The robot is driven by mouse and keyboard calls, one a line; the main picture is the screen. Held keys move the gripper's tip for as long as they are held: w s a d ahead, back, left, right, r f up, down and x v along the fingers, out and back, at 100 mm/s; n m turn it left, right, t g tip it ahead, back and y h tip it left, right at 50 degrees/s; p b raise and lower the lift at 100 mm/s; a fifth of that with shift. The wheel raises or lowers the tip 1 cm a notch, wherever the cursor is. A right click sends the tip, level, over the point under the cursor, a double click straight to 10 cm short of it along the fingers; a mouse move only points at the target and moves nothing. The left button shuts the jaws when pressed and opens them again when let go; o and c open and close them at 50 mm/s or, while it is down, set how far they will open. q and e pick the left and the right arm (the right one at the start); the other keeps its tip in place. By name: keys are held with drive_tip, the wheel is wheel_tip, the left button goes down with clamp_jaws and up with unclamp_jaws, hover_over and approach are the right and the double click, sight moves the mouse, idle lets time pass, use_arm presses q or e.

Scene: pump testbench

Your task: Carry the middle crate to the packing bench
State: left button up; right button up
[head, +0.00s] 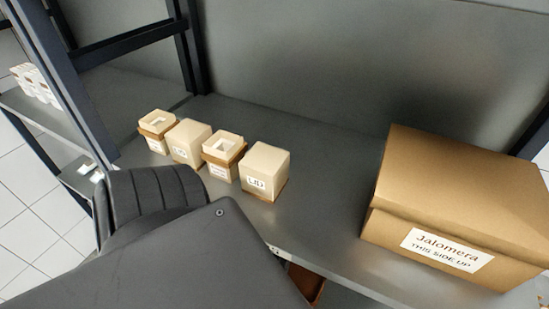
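No crate can be made out clearly. A small part of a reddish-brown thing (312,288) shows below the shelf's front edge, mostly hidden; I cannot tell whether it is a crate. The packing bench cannot be made out either. A dark grey, partly ribbed body, which looks like part of my own arm, fills the lower left and hides part of the shelf. Neither of my grippers shows.
A grey metal shelf (325,215) carries a large cardboard box (455,190) labelled "Jalomera" at the right and a row of several small cream boxes (265,168) at the left. Dark uprights (188,45) frame it. White tiled floor (30,235) shows at the left.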

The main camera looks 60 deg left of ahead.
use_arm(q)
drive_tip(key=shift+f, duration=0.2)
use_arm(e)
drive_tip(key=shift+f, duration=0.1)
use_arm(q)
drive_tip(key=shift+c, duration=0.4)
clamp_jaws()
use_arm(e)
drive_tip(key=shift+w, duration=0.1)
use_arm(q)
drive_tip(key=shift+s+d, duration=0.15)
